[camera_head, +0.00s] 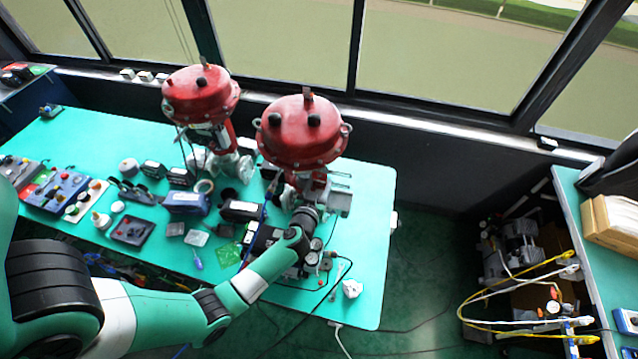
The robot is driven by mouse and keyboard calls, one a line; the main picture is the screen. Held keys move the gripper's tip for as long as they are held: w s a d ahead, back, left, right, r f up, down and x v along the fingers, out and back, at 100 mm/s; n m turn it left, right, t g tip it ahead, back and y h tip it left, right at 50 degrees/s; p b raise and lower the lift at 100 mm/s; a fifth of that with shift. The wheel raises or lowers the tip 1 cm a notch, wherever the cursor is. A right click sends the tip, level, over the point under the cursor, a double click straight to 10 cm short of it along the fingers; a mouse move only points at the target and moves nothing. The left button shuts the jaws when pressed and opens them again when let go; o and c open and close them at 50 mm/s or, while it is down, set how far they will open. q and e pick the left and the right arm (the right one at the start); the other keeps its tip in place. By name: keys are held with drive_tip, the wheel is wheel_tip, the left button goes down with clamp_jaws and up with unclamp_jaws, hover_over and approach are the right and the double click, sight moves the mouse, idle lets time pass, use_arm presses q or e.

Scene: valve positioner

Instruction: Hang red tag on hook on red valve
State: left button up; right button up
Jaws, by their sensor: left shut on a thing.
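Two red valves with round domed tops stand on the green table. One valve (200,95) is at the back, left of the larger, nearer valve (300,132). My left arm reaches in from the lower left. My left gripper (306,214) is at the lower body of the nearer valve, below its red dome. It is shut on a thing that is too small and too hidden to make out. I cannot make out the red tag or the hook. My right gripper is not in view.
The green table (345,300) holds several small devices, a blue box (187,202) and control boxes (62,190) at the left. Black cables lie near the gripper. Windows are behind. Another bench (590,235) stands at the right, with a dark floor gap between.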

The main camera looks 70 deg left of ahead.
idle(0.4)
use_arm(q)
drive_tip(key=o, duration=1.3)
drive_tip(key=shift+o, duration=0.2)
drive_tip(key=shift+s+d+r, duration=0.15)
drive_tip(key=shift+d, duration=0.1)
drive_tip(key=p+v, duration=0.2)
drive_tip(key=v, duration=0.9)
drive_tip(key=shift+p, duration=0.4)
